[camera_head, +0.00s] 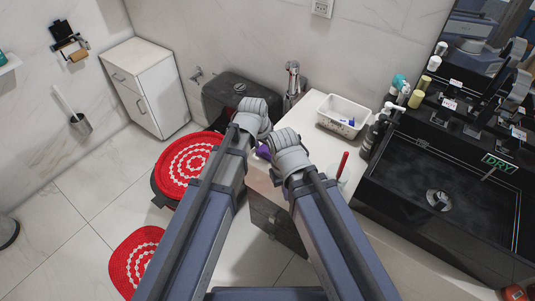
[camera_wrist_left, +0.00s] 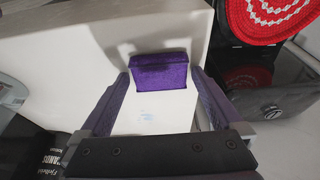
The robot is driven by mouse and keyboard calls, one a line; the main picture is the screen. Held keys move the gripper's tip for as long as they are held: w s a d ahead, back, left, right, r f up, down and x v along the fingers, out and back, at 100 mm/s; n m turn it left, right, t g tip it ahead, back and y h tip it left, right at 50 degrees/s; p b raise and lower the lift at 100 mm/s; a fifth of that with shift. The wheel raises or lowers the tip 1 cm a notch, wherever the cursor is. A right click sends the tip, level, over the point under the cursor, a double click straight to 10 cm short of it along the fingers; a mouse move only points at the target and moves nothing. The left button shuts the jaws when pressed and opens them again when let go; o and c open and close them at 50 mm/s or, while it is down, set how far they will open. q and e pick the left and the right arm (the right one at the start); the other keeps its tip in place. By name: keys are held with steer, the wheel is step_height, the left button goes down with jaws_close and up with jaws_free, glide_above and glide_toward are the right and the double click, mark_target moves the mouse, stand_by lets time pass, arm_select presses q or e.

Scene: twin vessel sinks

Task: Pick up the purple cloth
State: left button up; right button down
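The purple cloth (camera_wrist_left: 160,72) lies on the white counter top (camera_wrist_left: 60,60) near its edge in the left wrist view. A small piece of the purple cloth (camera_head: 263,152) shows between my two wrists in the head view, the rest hidden behind them. My left gripper (camera_wrist_left: 160,76) is open, with one finger on each side of the cloth and gaps between. Whether the fingers are low enough to surround it, I cannot tell. In the head view my left gripper (camera_head: 252,113) shows mostly as its wrist. My right wrist is close beside it; its fingers are hidden.
A white basket (camera_head: 342,115) and a red-handled item (camera_head: 343,164) stand on the counter right of my arms. Bottles (camera_head: 376,132) line the black sink (camera_head: 430,190). Left are a red-covered toilet (camera_head: 185,165) and a white cabinet (camera_head: 145,85).

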mark_target(267, 151)
arm_select(q)
steer(key=c, duration=1.2)
steer(key=shift+r, duration=0.15)
step_height(267, 151, up, 10)
steer(key=p, duration=1)
steer(key=o, duration=0.8)
steer(key=c, duration=0.5)
steer(key=shift+c, duration=0.2)
